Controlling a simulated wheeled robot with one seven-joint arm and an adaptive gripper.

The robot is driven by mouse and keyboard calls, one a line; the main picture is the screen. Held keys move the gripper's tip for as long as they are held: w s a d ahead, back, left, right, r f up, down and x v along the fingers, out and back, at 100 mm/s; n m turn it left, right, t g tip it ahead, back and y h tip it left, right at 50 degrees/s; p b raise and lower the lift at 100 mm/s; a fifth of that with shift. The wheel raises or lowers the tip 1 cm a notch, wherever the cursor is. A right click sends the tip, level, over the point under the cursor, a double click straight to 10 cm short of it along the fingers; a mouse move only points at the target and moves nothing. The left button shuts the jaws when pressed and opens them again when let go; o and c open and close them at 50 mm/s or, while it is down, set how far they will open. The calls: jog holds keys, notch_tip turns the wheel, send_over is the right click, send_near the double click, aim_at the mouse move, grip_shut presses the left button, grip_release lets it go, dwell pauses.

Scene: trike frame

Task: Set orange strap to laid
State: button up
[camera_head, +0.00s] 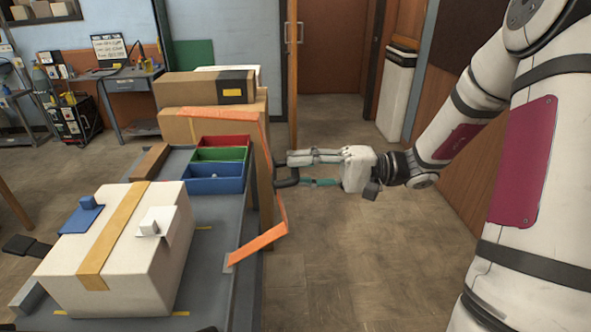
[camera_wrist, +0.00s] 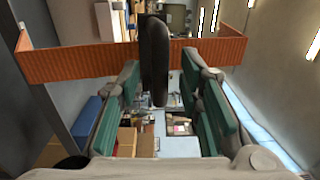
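The orange strap (camera_head: 262,243) runs along the right side of the cargo bed and sticks out over its edge in a bent shape. Its far part lies against the cardboard boxes; its near end meets a grey piece on the bed's edge. A black handle (camera_head: 288,182) is at the strap's outward bend. In the wrist view the strap (camera_wrist: 75,64) crosses behind the upright black handle (camera_wrist: 155,60). My gripper (camera_head: 304,170) points left at the handle. Its green-padded fingers (camera_wrist: 162,80) are apart, one each side of the handle, with gaps showing. Contact is not visible.
A white taped carton (camera_head: 75,265) sits on the near bed. Red, green and blue bins (camera_head: 215,186) stand behind it, with cardboard boxes (camera_head: 180,90) at the back. The floor (camera_head: 330,285) right of the bed is clear. A white bin (camera_head: 396,90) stands near the door.

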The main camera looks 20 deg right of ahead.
jog(key=shift+w+a, duration=0.15)
jog(key=shift+a, duration=0.45)
grip_shut()
